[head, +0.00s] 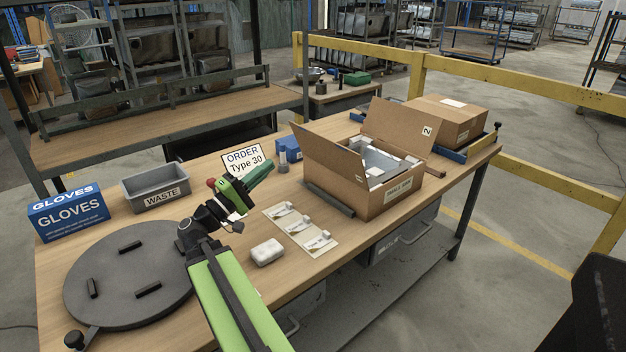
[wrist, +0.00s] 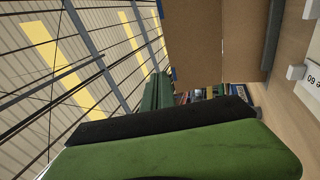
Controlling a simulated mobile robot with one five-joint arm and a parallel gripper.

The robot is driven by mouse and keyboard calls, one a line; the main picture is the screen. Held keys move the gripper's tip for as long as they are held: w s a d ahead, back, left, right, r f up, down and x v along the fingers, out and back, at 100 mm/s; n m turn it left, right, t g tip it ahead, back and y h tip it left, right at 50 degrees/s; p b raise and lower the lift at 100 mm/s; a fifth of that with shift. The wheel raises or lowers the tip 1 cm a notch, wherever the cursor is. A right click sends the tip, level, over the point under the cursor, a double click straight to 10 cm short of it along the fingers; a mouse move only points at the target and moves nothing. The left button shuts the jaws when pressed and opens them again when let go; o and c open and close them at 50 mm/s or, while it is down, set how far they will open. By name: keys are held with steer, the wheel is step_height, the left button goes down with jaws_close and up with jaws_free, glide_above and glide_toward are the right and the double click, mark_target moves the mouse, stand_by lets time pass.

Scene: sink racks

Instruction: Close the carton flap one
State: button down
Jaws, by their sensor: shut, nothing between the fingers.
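An open brown carton (head: 385,203) stands on the workbench at the right of centre in the head view. Its left flap (head: 330,158) stands up and leans outward; a small mark near its lower right corner is too small to read. A second flap (head: 393,122), marked 2, stands up at the back right. A grey item with white corner pieces (head: 375,161) lies inside. My green gripper (head: 262,172) is shut and empty, left of the left flap and apart from it. In the wrist view, brown cardboard (wrist: 195,45) fills the upper middle, beyond the green finger.
A dark bar (head: 330,200) lies along the carton's left side. A blue box (head: 288,150) and an order sign (head: 243,160) stand behind my gripper. A card with white parts (head: 300,230) and a white block (head: 267,252) lie in front. A closed carton (head: 448,118) stands behind right.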

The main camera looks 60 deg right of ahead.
step_height(320, 180, down, 2)
steer(key=s+d+f+b, duration=0.1)
steer(key=s+d, duration=0.1)
steer(key=p, duration=0.5)
glide_toward(320, 137)
steer(key=shift+g, duration=0.4)
steer(key=x, duration=0.5)
steer(key=shift+w+d, duration=0.2)
steer(key=shift+d, duration=0.05)
steer(key=shift+s+d+r+p, duration=0.1)
steer(key=shift+d+p, duration=0.05)
steer(key=shift+d, duration=0.2)
steer(key=shift+s+d+r+p, duration=0.1)
steer(key=shift+s+d+p, duration=0.05)
steer(key=shift+d, duration=0.2)
